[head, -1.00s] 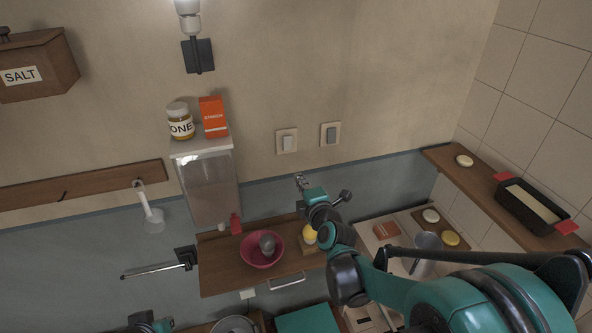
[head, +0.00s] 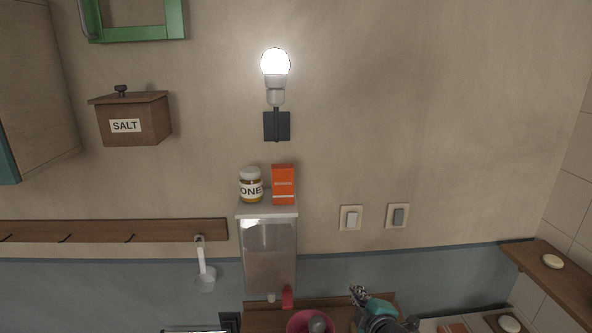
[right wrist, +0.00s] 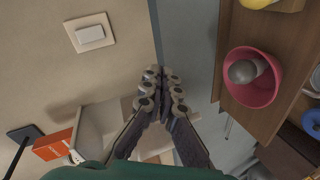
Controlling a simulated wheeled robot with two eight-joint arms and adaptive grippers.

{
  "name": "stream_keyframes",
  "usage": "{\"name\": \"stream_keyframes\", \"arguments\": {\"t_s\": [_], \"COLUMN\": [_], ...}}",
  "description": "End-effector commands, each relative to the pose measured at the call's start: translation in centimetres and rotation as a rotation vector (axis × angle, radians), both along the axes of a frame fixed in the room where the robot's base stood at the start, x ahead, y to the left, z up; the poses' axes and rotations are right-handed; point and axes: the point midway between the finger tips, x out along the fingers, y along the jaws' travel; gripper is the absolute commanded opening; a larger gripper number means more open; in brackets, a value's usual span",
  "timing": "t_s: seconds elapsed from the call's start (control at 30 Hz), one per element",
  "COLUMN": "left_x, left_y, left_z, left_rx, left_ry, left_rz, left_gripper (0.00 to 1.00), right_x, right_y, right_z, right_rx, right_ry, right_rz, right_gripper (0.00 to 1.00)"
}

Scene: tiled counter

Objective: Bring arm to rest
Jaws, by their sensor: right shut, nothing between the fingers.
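Most of my right arm is below the head view's edge. My left gripper is out of view.
A wooden shelf (head: 264,322) carries the bowl near the right gripper. The dispenser (head: 270,255) has a honey jar (head: 251,187) and orange box (head: 283,184) on top. A light switch (head: 351,218), dark switch (head: 398,215) and lit lamp (head: 275,63) are on the wall.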

Motion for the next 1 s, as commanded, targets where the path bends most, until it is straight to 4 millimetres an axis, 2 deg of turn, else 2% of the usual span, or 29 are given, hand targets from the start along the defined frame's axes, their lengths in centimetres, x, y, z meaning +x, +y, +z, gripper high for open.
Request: {"name": "stream_keyframes", "arguments": {"t_s": [0.03,0.2,0.4,0.5,0.6,0.7,1.0], "left_x": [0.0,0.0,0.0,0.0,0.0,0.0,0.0], "left_y": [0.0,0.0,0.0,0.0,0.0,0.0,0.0], "left_z": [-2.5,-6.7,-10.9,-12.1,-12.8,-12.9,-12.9], "left_rx": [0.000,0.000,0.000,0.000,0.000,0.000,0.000], "left_ry": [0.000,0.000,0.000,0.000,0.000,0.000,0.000], "left_rz": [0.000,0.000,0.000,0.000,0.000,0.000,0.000], "left_gripper": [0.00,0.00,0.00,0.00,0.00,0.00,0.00], "right_x": [-1.9,-8.5,-16.4,-19.3,-21.1,-21.9,-21.9], "right_y": [0.7,1.6,0.7,0.0,-0.5,-0.8,-0.8], "right_z": [-2.8,-9.1,-16.0,-18.3,-19.5,-19.9,-19.9], "right_rx": [0.091,0.430,0.741,0.842,0.904,0.932,0.932], "right_ry": [0.065,0.313,0.531,0.579,0.602,0.608,0.608], "right_rz": [-0.018,-0.189,-0.517,-0.665,-0.767,-0.815,-0.815], "right_gripper": [0.00,0.00,0.00,0.00,0.00,0.00,0.00]}}
